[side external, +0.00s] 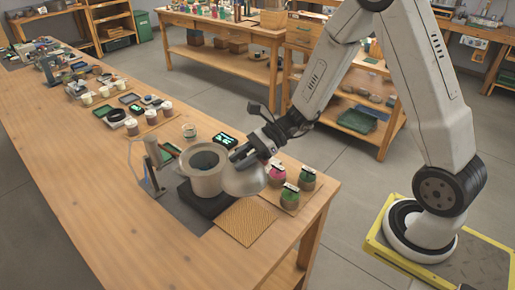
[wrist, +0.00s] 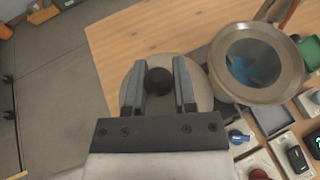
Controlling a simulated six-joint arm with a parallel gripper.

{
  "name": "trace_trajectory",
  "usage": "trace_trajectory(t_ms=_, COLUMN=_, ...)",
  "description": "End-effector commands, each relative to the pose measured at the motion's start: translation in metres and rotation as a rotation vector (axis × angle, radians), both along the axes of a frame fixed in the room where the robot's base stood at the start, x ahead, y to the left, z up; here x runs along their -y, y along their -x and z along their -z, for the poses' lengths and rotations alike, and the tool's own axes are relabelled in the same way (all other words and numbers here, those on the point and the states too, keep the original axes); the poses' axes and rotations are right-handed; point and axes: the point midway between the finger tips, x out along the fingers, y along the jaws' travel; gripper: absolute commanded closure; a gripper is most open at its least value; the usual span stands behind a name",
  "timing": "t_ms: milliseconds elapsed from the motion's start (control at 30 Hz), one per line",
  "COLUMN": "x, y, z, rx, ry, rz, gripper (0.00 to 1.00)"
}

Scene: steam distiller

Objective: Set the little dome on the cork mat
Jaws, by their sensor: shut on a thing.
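The little dome (side external: 244,180) is a pale grey lid with a black knob (wrist: 158,81). My gripper (side external: 254,150) is shut on the knob, seen between the two fingers in the wrist view (wrist: 159,68). The dome (wrist: 204,88) hangs beside the right of the open grey pot (side external: 204,178), above the table. The cork mat (side external: 240,223) is a bare tan square near the table's front corner, in front of the dome in the side view. I cannot make out the mat in the wrist view. The gap between dome and mat is hard to judge.
Several jars with green or pink contents (side external: 277,173) stand on a board close right of the dome. The pot sits on a dark base (side external: 205,200), with a metal stand (side external: 153,165) to its left. In the wrist view the open pot (wrist: 257,65) is at the right.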

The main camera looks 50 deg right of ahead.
Motion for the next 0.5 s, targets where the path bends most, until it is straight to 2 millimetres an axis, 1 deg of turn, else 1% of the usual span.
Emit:
trace_trajectory(t_ms=33, x=0.0, y=0.0, z=0.01, rx=-0.004, ry=-0.003, rz=0.001, gripper=1.0)
trace_trajectory(t_ms=100, x=0.0, y=0.0, z=0.024, rx=-0.003, ry=-0.002, rz=0.001, gripper=1.0)
trace_trajectory(t_ms=300, x=0.0, y=0.0, z=0.056, rx=-0.002, ry=-0.002, rz=0.001, gripper=1.0)
trace_trajectory(t_ms=500, x=0.0, y=-0.001, z=0.075, rx=0.001, ry=-0.002, rz=0.001, gripper=1.0)
